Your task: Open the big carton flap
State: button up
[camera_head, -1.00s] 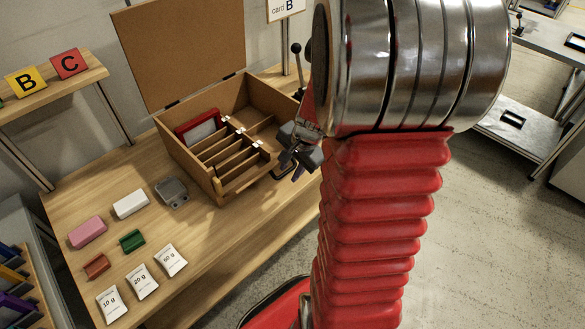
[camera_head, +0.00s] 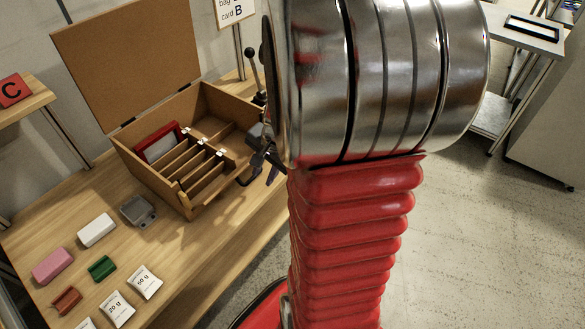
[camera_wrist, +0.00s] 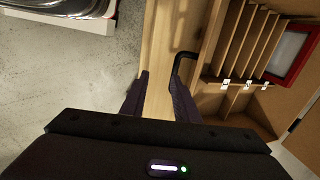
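The brown carton-like box (camera_head: 186,207) stands on the wooden table, with dividers inside. Its big flap (camera_head: 128,58) is raised at the back, leaning a little past upright, and the inside is exposed. A dark bent handle (camera_head: 243,182) is on the box's front; it also shows in the wrist view (camera_wrist: 177,66). My gripper (camera_head: 268,162) is beside the front right of the box, partly hidden by my arm. In the wrist view my gripper (camera_wrist: 158,92) has its fingers apart with nothing between them; the handle is just beyond the right finger.
A red-framed piece (camera_head: 160,143) is in the box's left compartment. A grey container (camera_head: 138,211), white block (camera_head: 97,230), pink block (camera_head: 53,265), green block (camera_head: 102,268) and labelled packets (camera_head: 145,282) lie in front. A lever (camera_head: 252,65) stands behind.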

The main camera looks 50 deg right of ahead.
jog(key=s+d+r, duration=0.1)
jog(key=s+r, duration=0.7)
jog(key=s, duration=0.1)
jog(key=shift+s, duration=0.2)
dwell(1.6)
jog(key=v, duration=0.7)
jog(key=shift+r, duration=0.15)
jog(key=shift+s, duration=0.1)
jog(key=shift+c, duration=0.4)
jog(key=shift+w+n, duration=0.3)
jog(key=shift+w, duration=0.05)
jog(key=shift+c, duration=1.4)
jog(key=w+a+n, duration=0.2)
jog(key=w+n, duration=0.1)
jog(key=shift+a+f, duration=0.15)
jog(key=shift+f, duration=0.15)
grip_shut()
jog(key=s+a+r+n+t, duration=0.1)
jog(key=a+n, duration=0.5)
jog(key=a, duration=0.4)
jog(key=a+r+n+t, duration=0.1)
jog(key=a+r+n, duration=0.1)
jog(key=a+n, duration=0.4)
jog(key=a, duration=0.3)
jog(key=shift+s+a+n, duration=0.35)
jog(key=shift+s+n, duration=0.05)
